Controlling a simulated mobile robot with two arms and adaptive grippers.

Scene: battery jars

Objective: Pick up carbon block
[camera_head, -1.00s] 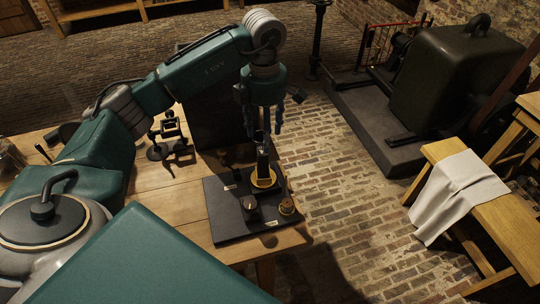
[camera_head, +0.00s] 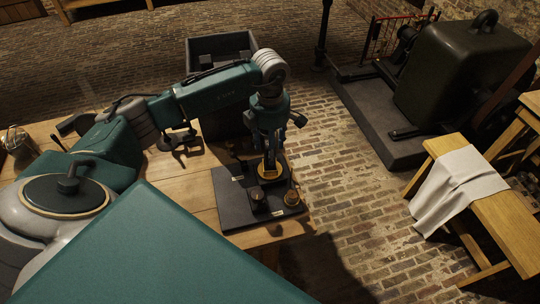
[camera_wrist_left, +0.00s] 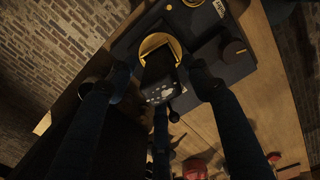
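The carbon block (camera_wrist_left: 160,78) is a dark upright block with pale specks on its end. It stands within a yellow ring (camera_wrist_left: 178,46) on a black board. In the head view the ring (camera_head: 271,174) shows below my left gripper (camera_head: 270,158), which largely hides the block. My left gripper points down from above. In the left wrist view its dark fingers (camera_wrist_left: 160,84) stand on both sides of the block, with a narrow gap visible on each side. It looks open around the block, not closed on it. My right gripper is not in view.
The black board (camera_head: 232,207) carries a dark knob (camera_head: 257,198) and a brass terminal (camera_head: 291,198), close to the gripper. It lies on a wooden table (camera_head: 180,192) near its edge. A dark box (camera_head: 221,45) stands behind my arm. A bench with a cloth (camera_head: 458,187) is at right.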

